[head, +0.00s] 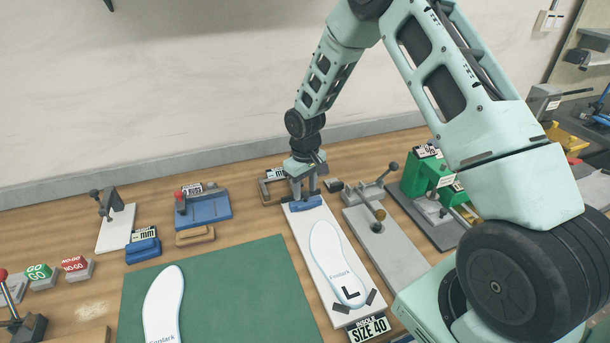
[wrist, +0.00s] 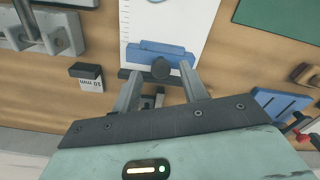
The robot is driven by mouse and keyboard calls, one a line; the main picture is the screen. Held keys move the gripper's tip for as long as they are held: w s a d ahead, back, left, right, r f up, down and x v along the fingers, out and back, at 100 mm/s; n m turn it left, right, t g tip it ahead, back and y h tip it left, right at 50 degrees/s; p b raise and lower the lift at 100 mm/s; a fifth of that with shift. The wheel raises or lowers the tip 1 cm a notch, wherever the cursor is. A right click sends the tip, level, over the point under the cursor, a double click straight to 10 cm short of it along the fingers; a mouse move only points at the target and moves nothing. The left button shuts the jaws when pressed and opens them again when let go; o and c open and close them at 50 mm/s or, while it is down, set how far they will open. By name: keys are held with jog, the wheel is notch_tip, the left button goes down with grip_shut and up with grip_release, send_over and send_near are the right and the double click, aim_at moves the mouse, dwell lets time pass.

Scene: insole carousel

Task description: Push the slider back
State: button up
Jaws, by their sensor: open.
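The slider is a blue block (head: 307,204) at the far end of a white gauge board (head: 331,222). A white insole (head: 337,262) marked L lies on the board, its near end by two dark stops. In the wrist view the blue slider (wrist: 150,53) has a dark round knob (wrist: 161,68) on its side facing me. My gripper (head: 305,189) is over the far end of the board, at the slider. Its open fingers, also in the wrist view (wrist: 161,72), stand on either side of the knob. Whether they touch the slider cannot be told.
A grey fixture (head: 383,232) with a knobbed lever stands close right of the board, and a green device (head: 427,177) beyond it. A blue block fixture (head: 205,208) and a green mat (head: 225,295) lie to the left. The wall (head: 150,90) is close behind.

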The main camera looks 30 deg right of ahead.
aim_at(305, 192)
notch_tip(305, 192, up, 17)
jog(key=b, duration=0.3)
jog(key=shift+r, duration=0.15)
dwell(0.3)
